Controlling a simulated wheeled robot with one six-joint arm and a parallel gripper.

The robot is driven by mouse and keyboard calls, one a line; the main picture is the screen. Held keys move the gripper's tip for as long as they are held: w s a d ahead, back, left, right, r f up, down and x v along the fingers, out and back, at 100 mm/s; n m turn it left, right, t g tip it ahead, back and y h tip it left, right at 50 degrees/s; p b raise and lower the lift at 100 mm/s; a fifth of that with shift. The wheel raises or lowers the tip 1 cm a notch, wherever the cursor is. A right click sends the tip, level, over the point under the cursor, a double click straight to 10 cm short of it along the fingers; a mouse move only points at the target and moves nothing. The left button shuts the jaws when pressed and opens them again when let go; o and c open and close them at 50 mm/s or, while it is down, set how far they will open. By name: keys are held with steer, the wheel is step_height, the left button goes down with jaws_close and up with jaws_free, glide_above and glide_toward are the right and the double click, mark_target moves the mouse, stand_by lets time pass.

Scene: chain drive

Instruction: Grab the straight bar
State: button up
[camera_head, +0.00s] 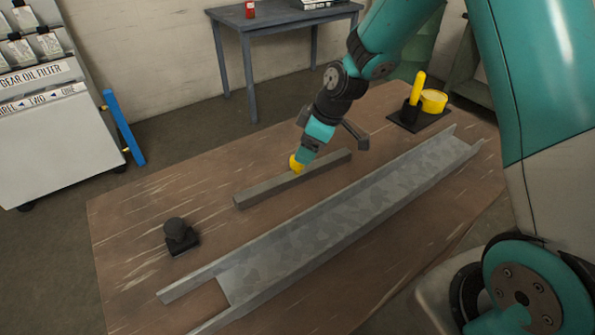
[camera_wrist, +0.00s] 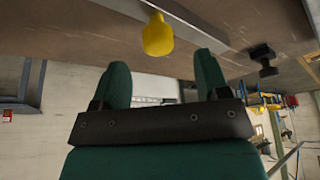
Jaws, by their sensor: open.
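The straight bar (camera_head: 262,192) is a plain grey beam lying on the brown wooden table, left of and roughly parallel to a long metal channel. My gripper (camera_head: 304,156) is over the bar's middle, coming down from the upper right. In the wrist view my gripper (camera_wrist: 160,66) has its two teal fingers apart, with nothing clasped between them. A yellow knob (camera_head: 296,163) shows at the fingertips in the head view. In the wrist view the yellow knob (camera_wrist: 158,36) stands beyond the gap between the fingers. I cannot tell whether it is fixed to the bar.
The long metal channel (camera_head: 325,225) crosses the wooden table (camera_head: 130,215) diagonally. A small black knobbed block (camera_head: 180,238) sits at the left. A black pad with a yellow-handled tool and a yellow round piece (camera_head: 434,101) is at the far right. Table space around the bar's left end is clear.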

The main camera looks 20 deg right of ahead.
mark_target(294, 162)
steer(key=shift+w+p+x, duration=0.15)
steer(key=shift+p+x, duration=0.45)
steer(key=shift+x, duration=1.2)
steer(key=shift+w+p+x, duration=0.15)
steer(key=shift+p+x, duration=0.4)
steer(key=shift+x, duration=1.2)
steer(key=shift+a+r, duration=0.1)
steer(key=shift+a, duration=0.05)
jaws_close()
